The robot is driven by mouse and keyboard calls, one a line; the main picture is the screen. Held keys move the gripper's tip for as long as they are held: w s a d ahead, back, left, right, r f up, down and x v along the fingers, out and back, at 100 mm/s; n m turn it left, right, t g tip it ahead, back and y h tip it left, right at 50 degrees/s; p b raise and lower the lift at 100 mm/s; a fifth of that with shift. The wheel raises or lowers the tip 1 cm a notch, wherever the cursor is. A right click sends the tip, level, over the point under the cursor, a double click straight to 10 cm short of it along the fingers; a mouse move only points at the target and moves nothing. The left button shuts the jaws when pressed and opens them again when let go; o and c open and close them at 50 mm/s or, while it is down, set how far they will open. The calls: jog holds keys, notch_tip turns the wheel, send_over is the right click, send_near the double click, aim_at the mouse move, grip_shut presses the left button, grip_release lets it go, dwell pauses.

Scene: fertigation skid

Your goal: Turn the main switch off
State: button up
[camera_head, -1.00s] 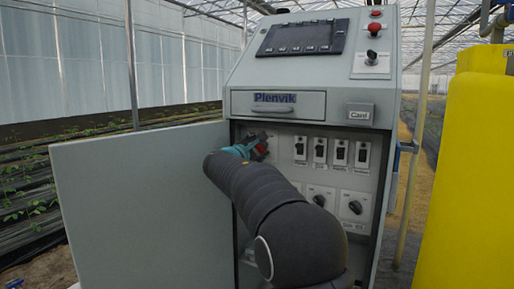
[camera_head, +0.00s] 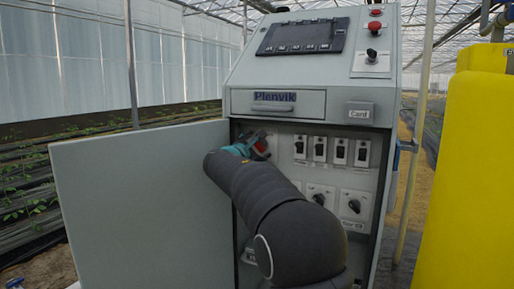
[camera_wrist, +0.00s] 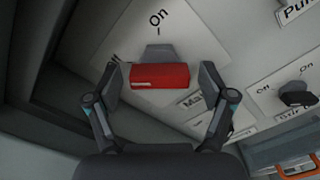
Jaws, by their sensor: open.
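The main switch has a red handle (camera_wrist: 160,76) with a grey block behind it. It sits on a pale plate with "On" printed above it in the wrist view and a partly hidden label starting "Ma" below. In the head view the red handle (camera_head: 261,147) is at the upper left of the open cabinet (camera_head: 312,103). My gripper (camera_wrist: 162,85) is open, with one finger on each side of the red handle. Small gaps seem to show between fingers and handle; contact is unclear. In the head view my gripper (camera_head: 246,146) is partly hidden by my arm.
The open cabinet door (camera_head: 140,210) stands to the left of my arm. Several small switches (camera_head: 340,151) and rotary knobs (camera_head: 354,206) are right of the main switch. A neighbouring black knob (camera_wrist: 297,95) shows in the wrist view. A yellow tank (camera_head: 465,190) stands at the right.

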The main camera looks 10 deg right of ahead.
jog(key=shift+a, duration=0.1)
jog(key=v, duration=1.2)
